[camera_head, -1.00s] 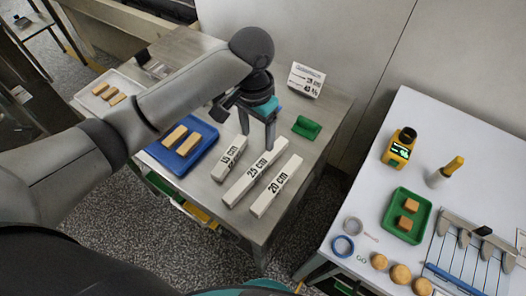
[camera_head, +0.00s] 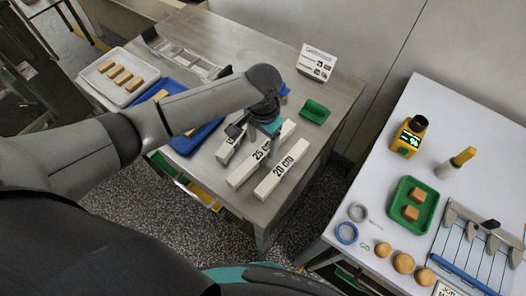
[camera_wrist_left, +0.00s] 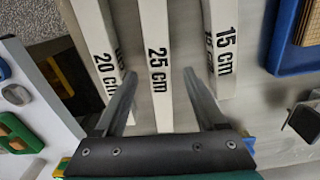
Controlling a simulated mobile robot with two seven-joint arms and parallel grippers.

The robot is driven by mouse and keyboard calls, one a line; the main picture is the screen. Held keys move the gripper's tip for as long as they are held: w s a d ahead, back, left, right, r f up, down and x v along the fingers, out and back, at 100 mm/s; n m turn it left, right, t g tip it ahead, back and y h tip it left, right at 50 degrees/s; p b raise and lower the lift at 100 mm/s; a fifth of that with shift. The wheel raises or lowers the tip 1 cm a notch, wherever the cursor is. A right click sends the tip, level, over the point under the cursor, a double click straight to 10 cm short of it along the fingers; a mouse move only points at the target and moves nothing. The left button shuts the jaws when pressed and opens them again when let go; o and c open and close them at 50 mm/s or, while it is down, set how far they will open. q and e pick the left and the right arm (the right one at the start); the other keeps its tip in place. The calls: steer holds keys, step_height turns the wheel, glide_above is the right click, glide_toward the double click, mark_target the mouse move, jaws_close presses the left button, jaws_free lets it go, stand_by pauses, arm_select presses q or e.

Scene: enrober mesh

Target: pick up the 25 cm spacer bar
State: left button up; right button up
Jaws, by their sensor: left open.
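The 25 cm spacer bar (camera_head: 240,176) is a white block with black lettering, lying on the metal table between two other bars. The 20 cm bar (camera_head: 270,184) lies to its right and the 15 cm bar (camera_head: 224,153) to its left, partly hidden by my arm. My left gripper (camera_head: 262,157) is open over the 25 cm bar and hides its middle. In the left wrist view, the 25 cm bar (camera_wrist_left: 156,40) runs between the two open fingers of my gripper (camera_wrist_left: 160,72). Whether the fingers touch any bar cannot be told. My right gripper is not in view.
A blue tray (camera_head: 186,147) and a white tray (camera_head: 100,70) hold wafer blocks at the left. A green dish (camera_head: 314,111) and a sign (camera_head: 316,62) stand behind the bars. A second white table (camera_head: 390,135) at the right holds a green tray, tools and round biscuits.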

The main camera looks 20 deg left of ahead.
mark_target(263, 153)
arm_select(q)
steer(key=shift+f, duration=1.35)
jaws_close()
